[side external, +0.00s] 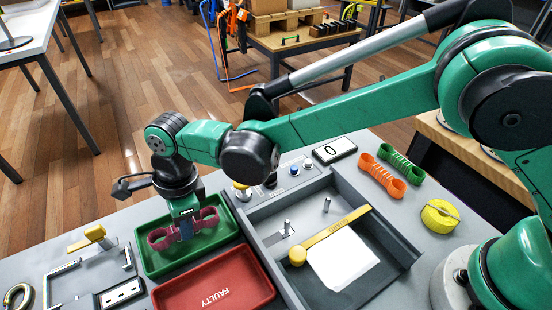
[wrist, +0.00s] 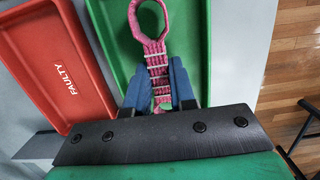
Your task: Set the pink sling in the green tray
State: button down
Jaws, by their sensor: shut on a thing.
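The pink sling (side external: 208,217) has a loop at each end and a banded middle. My gripper (side external: 186,229) is shut on its middle, over the green tray (side external: 157,262) in the side view. In the wrist view, the sling (wrist: 157,48) runs up from between my gripper's blue fingers (wrist: 160,95), with one loop toward the top; the other end is mostly hidden by my gripper. The green tray (wrist: 115,18) lies behind it. I cannot tell whether the sling touches the tray floor.
A red tray marked FAULTY (side external: 225,283) stands right beside the green tray. A grey fixture with a yellow bar (side external: 330,238) is to the right. A green sling (side external: 401,164), an orange sling (side external: 378,177) and a yellow roll (side external: 440,216) lie farther right.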

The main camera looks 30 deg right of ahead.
jog(key=shift+f, duration=0.1)
jog(key=shift+c, duration=1.3)
grip_release()
jog(key=shift+r, duration=3)
